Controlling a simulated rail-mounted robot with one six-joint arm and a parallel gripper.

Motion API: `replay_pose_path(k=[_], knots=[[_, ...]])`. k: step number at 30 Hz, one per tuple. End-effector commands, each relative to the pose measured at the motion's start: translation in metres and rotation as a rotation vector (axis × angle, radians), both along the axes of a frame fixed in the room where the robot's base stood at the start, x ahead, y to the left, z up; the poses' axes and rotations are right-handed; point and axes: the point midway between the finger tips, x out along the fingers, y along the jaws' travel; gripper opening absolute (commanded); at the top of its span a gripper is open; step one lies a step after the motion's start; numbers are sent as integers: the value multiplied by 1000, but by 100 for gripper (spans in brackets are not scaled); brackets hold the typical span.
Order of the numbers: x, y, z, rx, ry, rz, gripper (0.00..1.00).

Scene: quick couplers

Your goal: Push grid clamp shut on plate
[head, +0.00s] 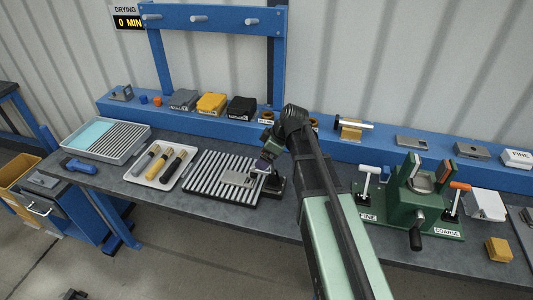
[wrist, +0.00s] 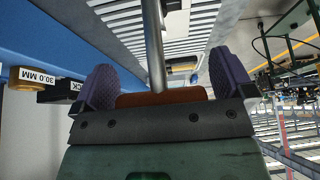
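The slatted grid (head: 215,182) lies on the bench in the middle, with a flat grey metal plate (head: 238,179) on its right part. The dark grid clamp (head: 275,185) stands at the grid's right edge, partly hidden by my gripper (head: 264,163). My gripper is low over the clamp, close to the plate's right end. In the wrist view its two purple finger pads (wrist: 165,78) are wide apart. A grey metal rod (wrist: 153,45) runs between them, with clear gaps on both sides. Whether the clamp touches the plate cannot be told.
A tray with three brushes (head: 160,164) and a blue-lined slatted tray (head: 107,140) lie to the left. A green vise-like fixture (head: 420,195) stands to the right. Several blocks, including a yellow one (head: 211,104), line the blue shelf behind. My arm covers the bench right of the clamp.

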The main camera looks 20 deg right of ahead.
Motion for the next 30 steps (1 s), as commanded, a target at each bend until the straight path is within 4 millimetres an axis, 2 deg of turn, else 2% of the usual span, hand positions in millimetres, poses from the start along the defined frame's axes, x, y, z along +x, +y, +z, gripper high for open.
replay_pose_path(k=[5, 8, 15, 18, 30], knots=[[-2, -3, 9, 0, 0, -1, 100], [-6, -9, 27, 0, 0, -2, 100], [-20, -32, 84, 0, 1, -2, 100], [-25, -39, 97, 0, 0, -1, 100], [-26, -43, 95, 0, 0, 1, 100]])
